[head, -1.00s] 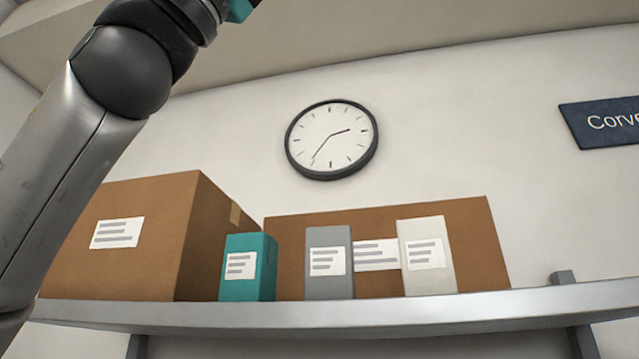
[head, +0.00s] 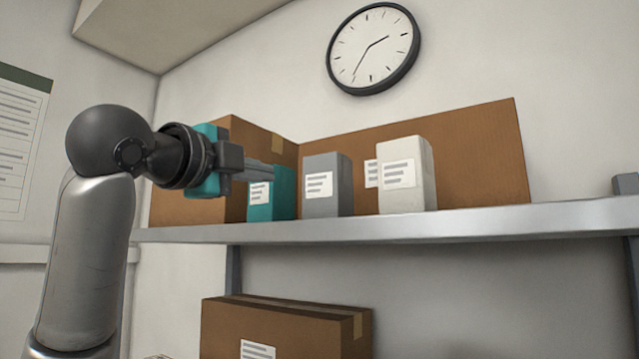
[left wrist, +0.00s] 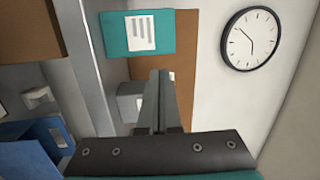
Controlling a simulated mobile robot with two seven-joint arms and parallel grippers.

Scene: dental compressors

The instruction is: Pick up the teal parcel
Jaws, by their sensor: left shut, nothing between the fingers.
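The teal parcel (head: 283,200) stands upright on the shelf in the head view, a small box with a white label. My left gripper (head: 268,172) points right at the parcel's upper part and hides some of it. Its fingers are shut together with nothing between them. In the left wrist view the teal parcel (left wrist: 115,42) appears just beyond the tips of my left gripper (left wrist: 160,74), beside rather than between the fingers. I cannot tell whether the fingertips touch it. My right gripper is not in view.
A grey parcel (head: 327,200) and a white parcel (head: 407,195) stand right of the teal one on the metal shelf (head: 500,220). Large brown boxes (head: 480,150) stand behind them. Another brown box (head: 285,325) is below the shelf. A clock (head: 373,48) hangs above.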

